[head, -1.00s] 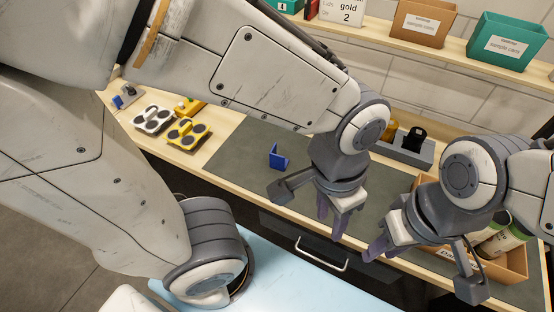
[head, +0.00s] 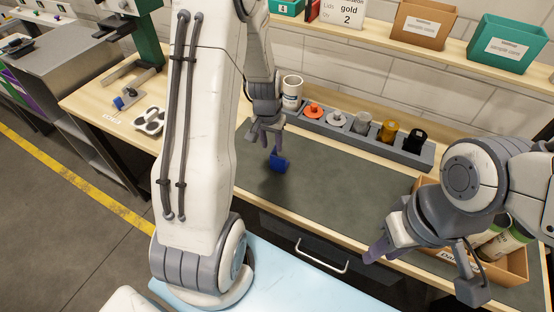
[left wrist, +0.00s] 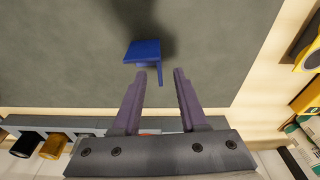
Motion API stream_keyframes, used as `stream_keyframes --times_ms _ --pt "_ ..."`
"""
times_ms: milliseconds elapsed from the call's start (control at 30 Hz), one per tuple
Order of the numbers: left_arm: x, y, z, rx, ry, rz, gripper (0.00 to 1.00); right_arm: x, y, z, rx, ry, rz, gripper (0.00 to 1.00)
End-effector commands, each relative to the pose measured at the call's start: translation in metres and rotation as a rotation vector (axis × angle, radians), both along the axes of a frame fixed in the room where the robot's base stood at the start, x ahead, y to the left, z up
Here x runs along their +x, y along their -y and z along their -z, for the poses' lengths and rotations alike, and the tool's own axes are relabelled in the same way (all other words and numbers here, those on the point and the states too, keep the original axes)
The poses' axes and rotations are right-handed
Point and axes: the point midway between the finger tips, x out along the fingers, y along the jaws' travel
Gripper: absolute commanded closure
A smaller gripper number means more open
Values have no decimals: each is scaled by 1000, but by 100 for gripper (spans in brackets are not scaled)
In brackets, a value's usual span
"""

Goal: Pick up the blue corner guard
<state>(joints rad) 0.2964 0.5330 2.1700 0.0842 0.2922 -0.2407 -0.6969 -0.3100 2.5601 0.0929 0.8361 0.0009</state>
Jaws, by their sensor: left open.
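The blue corner guard (head: 279,162) is on or just above the grey mat (head: 330,185), directly below my left gripper (head: 270,143) in the head view. In the left wrist view the guard (left wrist: 143,51) is an L shape, with a flat plate and a thin upright edge. My left gripper (left wrist: 160,73) is open, and the guard's thin edge shows between its purple fingertips. Contact with the fingers cannot be told. My right gripper (head: 375,252) hangs over the front right of the bench, and its finger gap is unclear.
A grey rack (head: 345,132) with several colored pots stands behind the mat. A white cup (head: 292,92) is beside it. My left arm hides part of the bench's left side.

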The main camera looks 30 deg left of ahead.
Motion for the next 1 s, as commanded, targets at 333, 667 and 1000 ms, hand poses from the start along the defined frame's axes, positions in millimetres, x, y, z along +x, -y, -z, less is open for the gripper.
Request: stream_keyframes --times_ms 333,667,1000 --pt "6 0 28 -1 -2 1 57 0 0 -8 0 0 0 64" --pt "14 -1 68 0 -2 2 57 0 0 -15 0 0 1 64" --pt "15 -1 72 0 1 2 77 0 0 -15 0 0 1 64"
